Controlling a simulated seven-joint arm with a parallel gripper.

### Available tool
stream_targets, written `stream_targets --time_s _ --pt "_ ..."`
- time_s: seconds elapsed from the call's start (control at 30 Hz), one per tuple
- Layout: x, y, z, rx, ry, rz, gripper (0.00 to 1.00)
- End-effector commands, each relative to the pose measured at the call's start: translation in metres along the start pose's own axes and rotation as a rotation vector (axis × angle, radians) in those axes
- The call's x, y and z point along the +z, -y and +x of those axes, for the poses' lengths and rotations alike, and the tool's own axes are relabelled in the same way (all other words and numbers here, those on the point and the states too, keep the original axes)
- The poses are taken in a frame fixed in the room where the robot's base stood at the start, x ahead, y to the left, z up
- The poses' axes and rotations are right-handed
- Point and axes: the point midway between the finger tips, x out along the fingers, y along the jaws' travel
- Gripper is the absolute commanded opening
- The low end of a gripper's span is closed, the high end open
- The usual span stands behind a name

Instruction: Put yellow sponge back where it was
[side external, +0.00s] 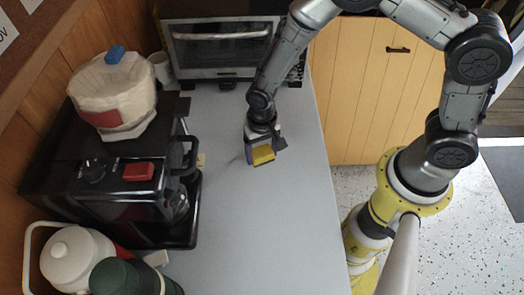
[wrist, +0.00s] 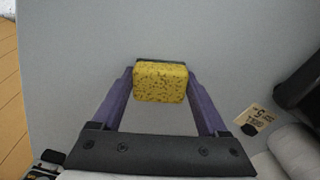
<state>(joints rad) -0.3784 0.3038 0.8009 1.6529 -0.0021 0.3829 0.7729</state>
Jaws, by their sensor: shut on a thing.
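The yellow sponge (side external: 263,155) is between the fingers of my gripper (side external: 262,160) in the side external view, over the grey counter. In the wrist view the speckled yellow sponge (wrist: 160,82) sits between the two purple fingertips of my gripper (wrist: 160,84), which is shut on it. A dark edge shows behind the sponge's far side. I cannot tell whether the sponge touches the counter or is a little above it.
The counter (side external: 250,230) is clear in front of my gripper. A toaster oven (side external: 220,50) is at the back. A jug (side external: 75,258) and green flask (side external: 115,277) stand front left. A paper note (wrist: 255,118) lies nearby.

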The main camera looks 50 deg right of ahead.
Motion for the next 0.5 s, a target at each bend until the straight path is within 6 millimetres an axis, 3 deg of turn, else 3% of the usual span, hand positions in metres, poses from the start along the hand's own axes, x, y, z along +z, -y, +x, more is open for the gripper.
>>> stream_targets --time_s 0.03,0.13,0.17,0.5 --pt "0.0001 -0.0001 0.0011 0.0 0.0 0.0 0.8" --pt "0.0001 -0.0001 0.0008 0.0 0.0 0.0 0.98" --pt "0.0001 -0.0001 0.0008 0.0 0.0 0.0 1.0" --pt "-0.0005 0.0005 -0.0069 -0.002 -0.002 0.0 1.0"
